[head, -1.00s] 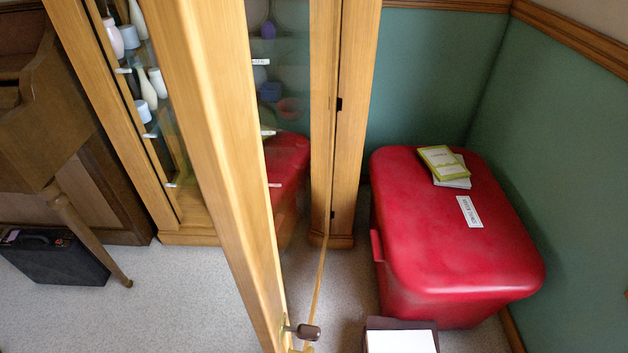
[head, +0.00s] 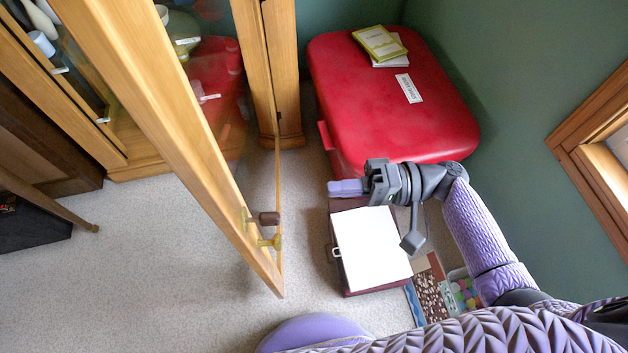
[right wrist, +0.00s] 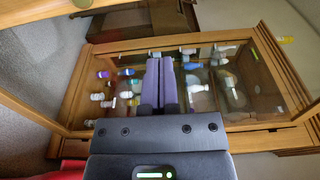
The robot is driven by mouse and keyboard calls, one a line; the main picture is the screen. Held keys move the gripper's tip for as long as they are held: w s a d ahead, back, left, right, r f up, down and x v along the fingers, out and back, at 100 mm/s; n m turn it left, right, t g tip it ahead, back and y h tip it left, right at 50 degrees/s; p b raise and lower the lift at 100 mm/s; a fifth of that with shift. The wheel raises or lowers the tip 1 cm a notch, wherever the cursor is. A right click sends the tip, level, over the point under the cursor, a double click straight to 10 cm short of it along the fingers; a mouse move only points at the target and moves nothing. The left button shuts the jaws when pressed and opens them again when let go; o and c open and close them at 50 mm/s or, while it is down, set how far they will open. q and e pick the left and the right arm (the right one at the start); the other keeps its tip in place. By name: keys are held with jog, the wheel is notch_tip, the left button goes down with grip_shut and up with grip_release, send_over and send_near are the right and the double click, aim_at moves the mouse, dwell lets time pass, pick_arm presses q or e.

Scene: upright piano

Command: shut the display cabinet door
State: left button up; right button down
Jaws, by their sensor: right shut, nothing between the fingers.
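The display cabinet door (head: 165,110) is a wood-framed glass door, standing open and swung out toward me in the head view. Its brown knob (head: 268,218) sits on the frame near the free lower end, with a brass key or latch piece just below it. The cabinet (head: 135,150) stands behind the door at the left; its glass shelves with small vases and pots show in the right wrist view (right wrist: 205,75). My right gripper (head: 338,188) is shut and empty, right of the knob and apart from the door. My left gripper is not in view.
A red chest (head: 400,110) with booklets (head: 380,43) stands by the green wall. A dark case with a white sheet (head: 370,245) lies on the floor below my right gripper. A black case (head: 35,228) is at far left. Carpet left of the door is clear.

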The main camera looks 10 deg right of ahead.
jog(key=w+a+b, duration=0.1)
jog(key=a+b, duration=0.1)
jog(key=a, duration=1)
jog(key=shift+w, duration=0.4)
jog(key=shift+a, duration=0.15)
